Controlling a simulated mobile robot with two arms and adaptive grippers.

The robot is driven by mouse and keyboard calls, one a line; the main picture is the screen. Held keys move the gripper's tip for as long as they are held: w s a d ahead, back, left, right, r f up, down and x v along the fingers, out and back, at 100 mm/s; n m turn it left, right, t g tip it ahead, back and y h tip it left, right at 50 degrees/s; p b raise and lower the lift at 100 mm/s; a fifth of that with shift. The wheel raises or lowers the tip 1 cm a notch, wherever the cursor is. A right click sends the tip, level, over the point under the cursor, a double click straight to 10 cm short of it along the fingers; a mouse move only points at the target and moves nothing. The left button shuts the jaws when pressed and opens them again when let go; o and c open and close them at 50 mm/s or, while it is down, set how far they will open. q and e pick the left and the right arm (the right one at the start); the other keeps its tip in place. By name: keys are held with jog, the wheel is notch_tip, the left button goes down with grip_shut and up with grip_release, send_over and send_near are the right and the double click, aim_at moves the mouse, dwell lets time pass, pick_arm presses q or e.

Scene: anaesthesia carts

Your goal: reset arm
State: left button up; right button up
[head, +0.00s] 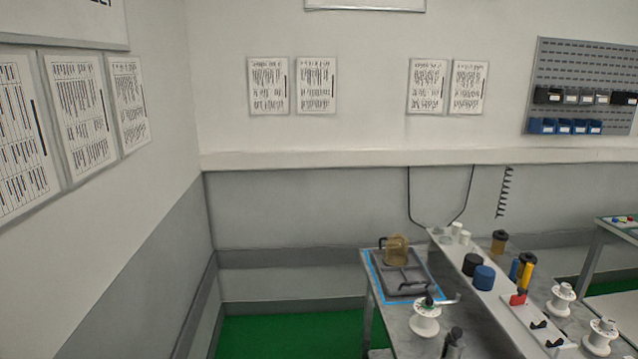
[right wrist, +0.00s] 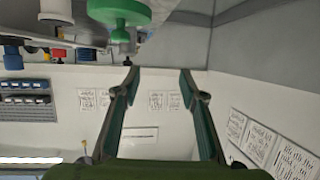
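My right gripper (right wrist: 159,82) is in the right wrist view, its two dark green fingers spread apart with nothing between them. That view looks upside down, with the wall notices low in the picture and the table along the top. A green round flanged thing (right wrist: 120,12) hangs at the top, left of the gap between the fingertips and close to the left finger. I cannot tell from this view whether the finger touches it. Neither of my grippers can be made out in the head view. My left gripper does not show in either view.
A table (head: 393,319) at lower right of the head view bears a grey tray (head: 420,267) with an amber jug (head: 397,251), white spools (head: 425,318), a blue cylinder (head: 484,277) and a black-topped item (head: 453,343). Green floor (head: 290,335) left of it is clear.

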jog(key=s+a+f+g+h, duration=0.2)
jog(key=s+a+f+g, duration=0.35)
jog(key=s+a, duration=0.3)
jog(key=s+a+r+g+h, duration=0.15)
jog(key=s+a+g, duration=0.35)
jog(key=s, duration=0.6)
notch_tip(320, 180, down, 31)
jog(key=s+b, duration=0.1)
jog(key=b, duration=0.6)
pick_arm(q)
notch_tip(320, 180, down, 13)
jog(key=b, duration=0.6)
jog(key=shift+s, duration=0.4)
pick_arm(e)
jog(key=s+d+f+g, duration=0.1)
jog(key=s+f, duration=0.8)
jog(key=f, duration=0.3)
jog(key=s+d+f+g, duration=0.1)
jog(key=s+d+f, duration=0.1)
jog(key=s+f, duration=0.6)
notch_tip(320, 180, down, 4)
jog(key=shift+s+f, duration=0.1)
jog(key=shift+s, duration=0.25)
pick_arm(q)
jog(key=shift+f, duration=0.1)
pick_arm(e)
jog(key=shift+d, duration=0.1)
